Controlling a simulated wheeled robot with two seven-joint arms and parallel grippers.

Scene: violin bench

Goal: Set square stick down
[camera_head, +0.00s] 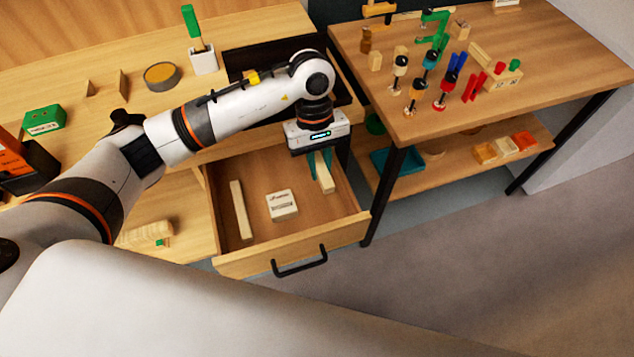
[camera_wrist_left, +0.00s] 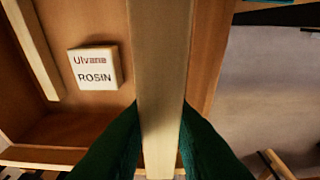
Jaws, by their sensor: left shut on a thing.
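A pale wooden square stick (camera_head: 326,184) is between the green fingers of my left gripper (camera_head: 320,166), at the right side of the open drawer (camera_head: 291,257). In the left wrist view the stick (camera_wrist_left: 160,70) runs lengthwise between the two fingers (camera_wrist_left: 160,150), which are shut on it. I cannot tell whether its underside touches the drawer floor. A second pale stick (camera_head: 241,210) lies along the drawer's left side. It also shows at the upper left in the left wrist view (camera_wrist_left: 35,45). My right gripper is not in view.
A white rosin box (camera_head: 282,205) lies mid-drawer, left of the held stick, with bare floor around it. The drawer has a black handle (camera_head: 300,263). A side table (camera_head: 500,60) with clamps stands to the right. A dark tray (camera_head: 250,62) sits on the bench behind my arm.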

